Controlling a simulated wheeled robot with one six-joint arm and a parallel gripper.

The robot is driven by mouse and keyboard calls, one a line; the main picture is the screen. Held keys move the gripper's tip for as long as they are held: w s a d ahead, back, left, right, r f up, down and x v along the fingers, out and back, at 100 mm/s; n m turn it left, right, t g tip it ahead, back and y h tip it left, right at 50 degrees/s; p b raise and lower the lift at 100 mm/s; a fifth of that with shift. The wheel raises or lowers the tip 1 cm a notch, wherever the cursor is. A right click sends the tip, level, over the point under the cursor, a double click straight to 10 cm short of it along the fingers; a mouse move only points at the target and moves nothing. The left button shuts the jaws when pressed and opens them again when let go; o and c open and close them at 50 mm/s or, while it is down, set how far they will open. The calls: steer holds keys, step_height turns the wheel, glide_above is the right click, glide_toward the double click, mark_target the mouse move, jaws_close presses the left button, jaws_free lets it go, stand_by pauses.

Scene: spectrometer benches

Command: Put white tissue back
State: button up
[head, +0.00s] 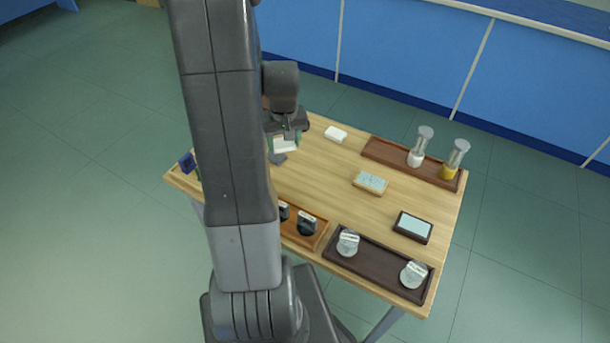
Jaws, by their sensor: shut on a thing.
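My gripper (286,142) is over the far left part of the wooden table, partly behind my own arm. It is shut on a small pale white piece (285,146), which looks like the white tissue. Another small white block (336,133) lies near the table's far edge, to the right of my gripper.
A brown tray (385,150) at the back right holds a white-based and a yellow-based dispenser. A pale blue-topped box (370,182) and a dark box (413,227) stand apart. Front trays, one dark (380,265), hold round items.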

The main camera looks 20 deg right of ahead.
steer(key=r, duration=0.1)
glide_above(307, 175)
steer(key=f, duration=0.9)
steer(key=shift+s+f, duration=0.25)
steer(key=shift+s, duration=0.05)
steer(key=shift+f, duration=0.2)
steer(key=o, duration=1)
steer(key=shift+r, duration=0.1)
steer(key=shift+c, duration=0.2)
step_height(307, 175, up, 12)
steer(key=s, duration=0.1)
steer(key=shift+s, duration=0.4)
